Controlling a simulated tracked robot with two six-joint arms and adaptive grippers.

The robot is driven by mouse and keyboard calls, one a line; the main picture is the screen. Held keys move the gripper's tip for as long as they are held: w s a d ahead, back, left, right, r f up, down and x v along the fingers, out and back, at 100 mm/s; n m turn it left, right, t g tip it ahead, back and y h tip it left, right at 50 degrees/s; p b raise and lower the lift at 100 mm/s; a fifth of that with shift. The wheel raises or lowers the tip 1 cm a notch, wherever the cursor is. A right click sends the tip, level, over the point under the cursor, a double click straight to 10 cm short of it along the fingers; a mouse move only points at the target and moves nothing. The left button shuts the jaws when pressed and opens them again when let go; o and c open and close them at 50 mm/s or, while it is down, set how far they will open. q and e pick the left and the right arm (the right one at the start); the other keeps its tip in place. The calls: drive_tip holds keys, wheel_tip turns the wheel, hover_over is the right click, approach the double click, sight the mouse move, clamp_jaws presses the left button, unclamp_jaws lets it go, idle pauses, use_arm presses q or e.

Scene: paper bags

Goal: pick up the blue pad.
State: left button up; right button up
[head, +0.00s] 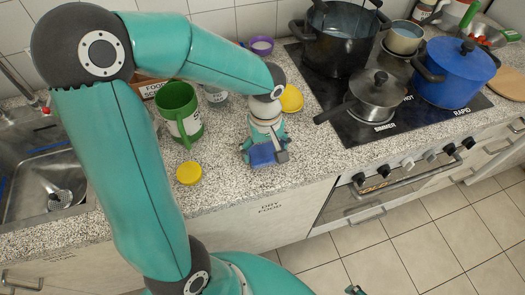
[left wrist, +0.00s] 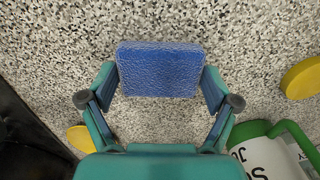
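The blue pad (head: 262,154) is at the worktop's front part, left of the hob. In the left wrist view the blue pad (left wrist: 160,70) fills the space between my fingers. My left gripper (head: 265,150) comes down over it from above. In the left wrist view the fingers of my left gripper (left wrist: 160,85) press close against both sides of the pad, with no clear gap. Whether the pad still touches the worktop is hard to tell.
A green mug (head: 180,113) and a yellow lid (head: 189,174) stand left of the pad. Another yellow round piece (head: 291,98) lies behind it. A hob with a saucepan (head: 377,95), black pot (head: 340,40) and blue pot (head: 455,75) is right. The sink (head: 45,175) is far left.

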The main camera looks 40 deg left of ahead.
sight(264, 153)
use_arm(q)
drive_tip(key=shift+c, duration=1.1)
wheel_tip(264, 153, up, 20)
drive_tip(key=o, duration=0.4)
drive_tip(key=c, duration=0.5)
drive_tip(key=shift+o, duration=0.2)
drive_tip(key=shift+s, duration=0.1)
